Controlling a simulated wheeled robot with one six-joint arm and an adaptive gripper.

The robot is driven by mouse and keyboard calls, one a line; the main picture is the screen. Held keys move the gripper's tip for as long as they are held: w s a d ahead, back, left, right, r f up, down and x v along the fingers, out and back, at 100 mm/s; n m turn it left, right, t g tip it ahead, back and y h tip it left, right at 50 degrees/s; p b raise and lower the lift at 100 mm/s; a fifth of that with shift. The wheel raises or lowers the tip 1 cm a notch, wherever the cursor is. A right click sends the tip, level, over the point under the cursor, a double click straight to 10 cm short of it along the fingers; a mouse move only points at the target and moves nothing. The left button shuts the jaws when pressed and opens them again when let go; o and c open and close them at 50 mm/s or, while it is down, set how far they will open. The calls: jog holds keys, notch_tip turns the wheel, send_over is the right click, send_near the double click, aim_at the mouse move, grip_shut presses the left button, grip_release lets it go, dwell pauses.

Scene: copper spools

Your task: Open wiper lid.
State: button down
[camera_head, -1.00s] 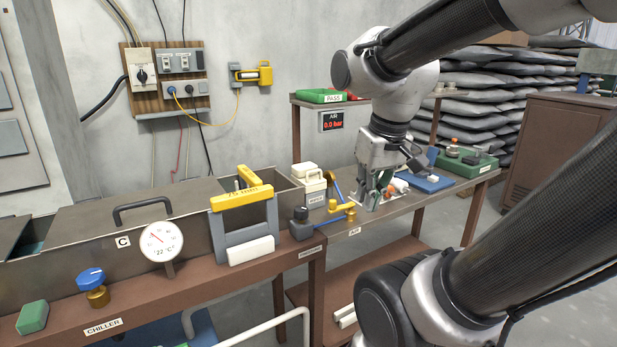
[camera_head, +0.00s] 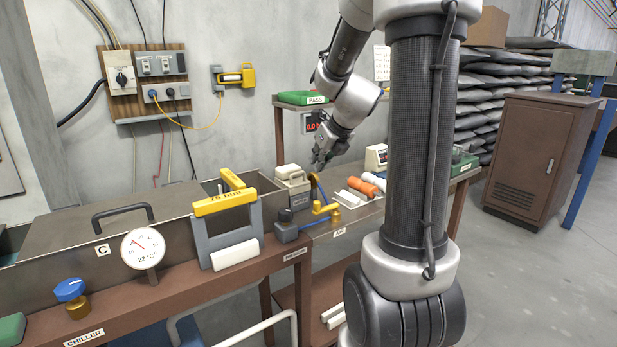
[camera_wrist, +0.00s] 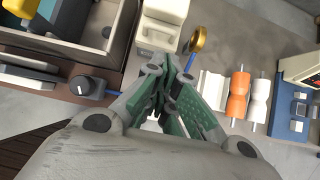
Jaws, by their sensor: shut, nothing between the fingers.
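A small cream box with a handled lid (camera_head: 292,172) stands at the left end of the side table, beside the trough. I take it for the wiper box; its lid looks closed. A grey label (camera_head: 299,200) is on its front. In the wrist view the cream box (camera_wrist: 163,22) is at the top middle. My gripper (camera_head: 318,167) is just right of the box and above table height in the head view. In the wrist view my gripper (camera_wrist: 170,65) has its green-padded fingers together and empty, pointing toward the box. Whether they touch it cannot be told.
A blue hose with a brass fitting (camera_head: 327,208) stands just right of the box. Orange and white spools (camera_head: 364,187) lie further right. The metal trough (camera_head: 120,235) and yellow-topped frame (camera_head: 226,203) are at left. A green tray (camera_head: 303,98) sits on the shelf behind.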

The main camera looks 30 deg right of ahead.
aim_at(303, 184)
jog(key=x, duration=0.9)
jog(key=shift+w+a+f, duration=0.1)
jog(key=shift+w+f, duration=0.1)
jog(key=shift+f, duration=0.15)
jog(key=shift+r, duration=0.1)
